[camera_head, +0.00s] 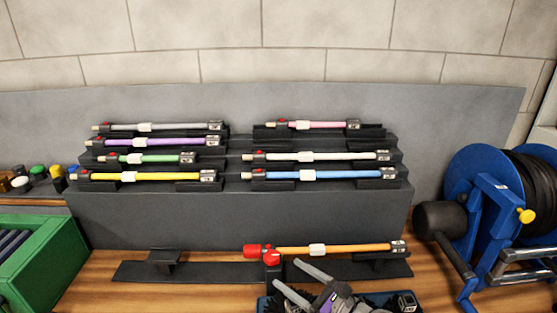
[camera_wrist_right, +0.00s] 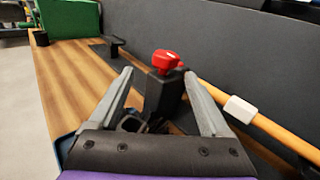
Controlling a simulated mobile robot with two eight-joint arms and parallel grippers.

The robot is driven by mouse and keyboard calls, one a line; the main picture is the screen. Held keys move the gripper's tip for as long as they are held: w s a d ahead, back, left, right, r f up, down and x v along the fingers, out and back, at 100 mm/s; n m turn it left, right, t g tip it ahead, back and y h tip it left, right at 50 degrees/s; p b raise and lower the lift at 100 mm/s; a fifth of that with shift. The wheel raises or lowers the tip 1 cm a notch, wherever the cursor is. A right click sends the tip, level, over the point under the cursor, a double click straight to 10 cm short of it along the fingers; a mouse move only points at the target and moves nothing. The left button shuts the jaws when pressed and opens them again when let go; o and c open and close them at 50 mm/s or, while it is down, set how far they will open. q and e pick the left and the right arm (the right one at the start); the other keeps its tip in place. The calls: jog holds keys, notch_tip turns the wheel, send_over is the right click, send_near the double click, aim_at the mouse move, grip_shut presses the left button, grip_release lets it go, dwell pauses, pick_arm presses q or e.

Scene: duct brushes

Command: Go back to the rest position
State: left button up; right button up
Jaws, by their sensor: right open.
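My right gripper (camera_head: 287,273) is at the front edge of the head view, over a dark bin. Its two grey fingers are spread, with nothing held. In the right wrist view the gripper (camera_wrist_right: 158,75) has a dark block with a red knob (camera_wrist_right: 166,61) showing between its fingers; I cannot tell how far beyond the tips it is. This is at the red end of an orange rod (camera_head: 350,248), which lies on the front black stand (camera_head: 215,270). The orange rod also shows in the right wrist view (camera_wrist_right: 265,122). My left gripper is not in view.
Several coloured rods lie on a stepped grey rack (camera_head: 240,222) behind. A blue hose reel (camera_head: 480,215) stands at right and a green crate (camera_head: 45,260) at left. The dark bin (camera_head: 262,303) with brush parts sits at the front edge.

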jog(key=s+n, duration=0.1)
jog(key=n, duration=0.1)
jog(key=s+n+g+h+p, duration=0.1)
jog(key=s, duration=0.1)
jog(key=s+a+n+g+p, duration=0.1)
jog(key=n, duration=0.1)
jog(key=shift+s+r+n, duration=0.2)
jog(key=shift+s+n, duration=0.1)
jog(key=shift+s, duration=0.1)
jog(key=s+d+n+g+h+p, duration=0.2)
jog(key=s+d+n+h+p, duration=0.2)
jog(key=n, duration=0.6)
jog(key=s+d+f+n+g+h+p, duration=0.1)
jog(key=s+d+n+g+h+p, duration=0.1)
jog(key=s+d+n+h, duration=0.5)
jog(key=s+d+n+p, duration=0.1)
jog(key=s+d+n, duration=0.1)
jog(key=s, duration=0.4)
jog(key=shift+s+d+f+n+g+h+p, duration=0.15)
jog(key=shift+s+d+n+g+h+p, duration=0.2)
jog(key=shift+n, duration=0.25)
